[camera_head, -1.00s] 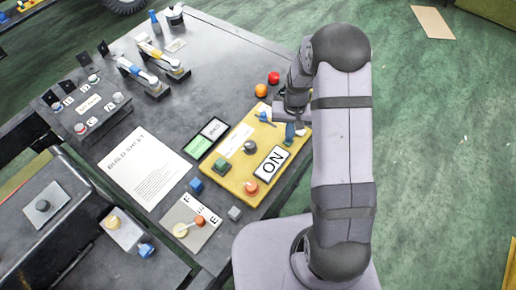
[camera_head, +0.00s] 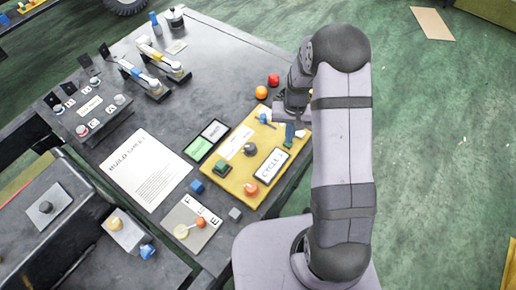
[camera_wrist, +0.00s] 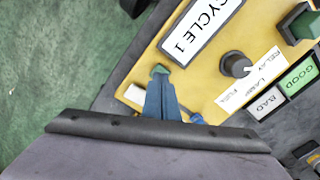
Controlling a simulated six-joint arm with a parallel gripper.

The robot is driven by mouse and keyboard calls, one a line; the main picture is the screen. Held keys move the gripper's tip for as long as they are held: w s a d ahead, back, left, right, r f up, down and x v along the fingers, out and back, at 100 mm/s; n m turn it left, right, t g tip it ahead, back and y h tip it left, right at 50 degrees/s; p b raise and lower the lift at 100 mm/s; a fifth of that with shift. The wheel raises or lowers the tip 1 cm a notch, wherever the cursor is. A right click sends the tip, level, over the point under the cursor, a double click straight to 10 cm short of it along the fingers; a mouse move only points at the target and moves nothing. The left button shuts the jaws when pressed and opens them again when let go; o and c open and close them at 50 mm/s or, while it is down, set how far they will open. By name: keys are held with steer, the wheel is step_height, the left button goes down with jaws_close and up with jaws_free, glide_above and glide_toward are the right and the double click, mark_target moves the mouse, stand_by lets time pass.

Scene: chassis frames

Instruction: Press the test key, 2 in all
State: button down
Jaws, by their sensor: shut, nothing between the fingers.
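The yellow panel (camera_head: 236,184) lies on the dark table. Its white display (camera_head: 271,164) reads CYCLE 1, and it also shows in the wrist view (camera_wrist: 203,25). My gripper (camera_wrist: 160,76) is shut and empty, its blue fingers pointing down at the panel's far right part, beside the display. A small teal-green key (camera_wrist: 158,70) shows just at the fingertips. I cannot tell whether they touch it, and I read no label on it. In the head view my gripper (camera_head: 289,136) partly covers that spot.
The panel also bears a black knob (camera_head: 250,149), a green square button (camera_head: 221,167), an orange button (camera_head: 251,188) and a blue toggle (camera_head: 263,118). Left of it are a GOOD/BAD plate (camera_head: 198,147) and a printed sheet (camera_head: 142,168). Orange (camera_head: 261,92) and red (camera_head: 273,79) balls lie behind.

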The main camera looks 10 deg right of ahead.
steer(key=shift+f+b, duration=0.65)
steer(key=shift+f, duration=0.3)
stand_by(0.4)
steer(key=shift+r, duration=0.2)
steer(key=shift+r+p, duration=0.8)
stand_by(0.3)
steer(key=shift+r+p, duration=2.05)
steer(key=shift+r, duration=0.45)
